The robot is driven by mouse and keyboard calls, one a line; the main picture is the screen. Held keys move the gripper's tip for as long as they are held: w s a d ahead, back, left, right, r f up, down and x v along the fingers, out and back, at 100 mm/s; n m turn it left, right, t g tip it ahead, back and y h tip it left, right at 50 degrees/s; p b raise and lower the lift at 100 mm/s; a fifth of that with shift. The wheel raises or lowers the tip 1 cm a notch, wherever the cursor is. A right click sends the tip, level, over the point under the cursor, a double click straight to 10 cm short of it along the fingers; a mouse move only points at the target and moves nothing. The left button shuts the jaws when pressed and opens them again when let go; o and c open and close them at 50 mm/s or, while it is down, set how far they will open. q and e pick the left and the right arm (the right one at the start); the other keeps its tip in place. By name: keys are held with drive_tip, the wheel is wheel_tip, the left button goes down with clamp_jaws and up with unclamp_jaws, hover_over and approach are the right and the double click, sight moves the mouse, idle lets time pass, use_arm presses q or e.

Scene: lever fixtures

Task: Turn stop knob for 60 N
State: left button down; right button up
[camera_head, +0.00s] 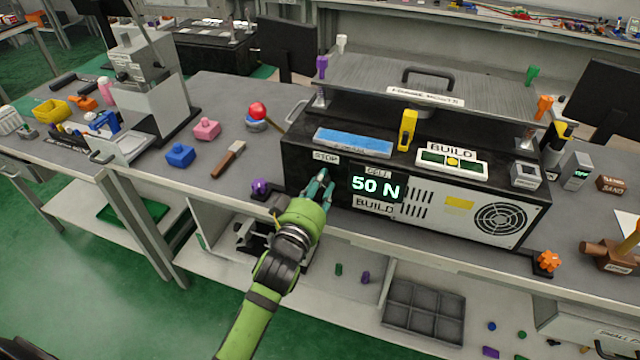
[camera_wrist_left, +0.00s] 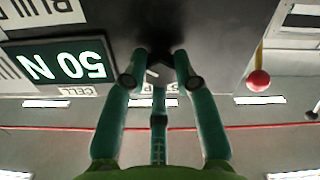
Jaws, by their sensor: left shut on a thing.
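The black machine (camera_head: 300,150) carries a STOP label (camera_head: 326,157) and a lit display (camera_head: 376,188) that reads 50 N. My left gripper (camera_head: 322,182) is at the machine's front face, just under the STOP label and left of the display. Its green fingers are shut on the stop knob, which they hide in the head view. In the left wrist view the fingers (camera_wrist_left: 160,75) close around the dark knob, and a small white mark shows between them. The display (camera_wrist_left: 58,64) appears upside down there. My right gripper is not in view.
A purple knob (camera_head: 260,187) sticks up at the bench edge left of my gripper. A red ball lever (camera_head: 257,111) stands beyond it. An orange knob (camera_head: 547,261) is at the machine's lower right. Blue (camera_head: 180,155) and pink (camera_head: 206,128) blocks lie on the bench at left.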

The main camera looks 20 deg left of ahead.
use_arm(q)
drive_tip(key=m+p, duration=0.1)
drive_tip(key=m, duration=0.2)
drive_tip(key=m+p, duration=0.1)
drive_tip(key=m, duration=0.3)
drive_tip(key=m+p, duration=0.1)
drive_tip(key=m, duration=0.3)
drive_tip(key=shift+w+r, duration=0.1)
drive_tip(key=shift+r, duration=0.3)
idle(0.3)
drive_tip(key=c, duration=1)
unclamp_jaws()
drive_tip(key=shift+d+f, duration=0.1)
drive_tip(key=shift+f, duration=0.05)
drive_tip(key=shift+f, duration=0.1)
